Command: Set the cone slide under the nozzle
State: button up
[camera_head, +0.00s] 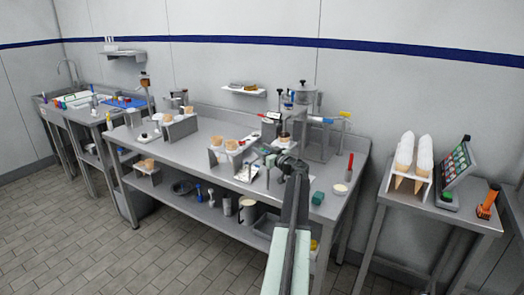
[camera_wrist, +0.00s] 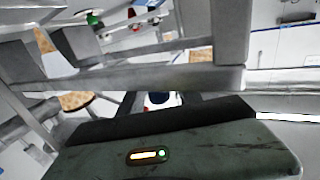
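My gripper (camera_head: 262,158) is at the end of my arm, over the front middle of the long steel table (camera_head: 205,148). It is small there, and I cannot see whether its fingers are apart. A dispensing machine (camera_head: 322,135) with a yellow-tipped lever stands behind and right of my gripper. I cannot make out its nozzle, and I cannot tell the cone slide for certain. A cone holder (camera_head: 216,158) with two cones (camera_head: 231,145) stands just left of my gripper. In the wrist view, grey metal bars cross close in front of the camera and hide much of the scene.
A red-handled tool (camera_head: 349,166), a green block (camera_head: 318,198) and a pale round dish (camera_head: 340,188) lie right of my arm. A side table (camera_head: 440,205) holds a rack of wrapped cones (camera_head: 404,160). More cones stand at the left by a grey box (camera_head: 181,128).

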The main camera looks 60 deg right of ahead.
jog(key=v, duration=0.8)
jog(key=shift+w, duration=0.1)
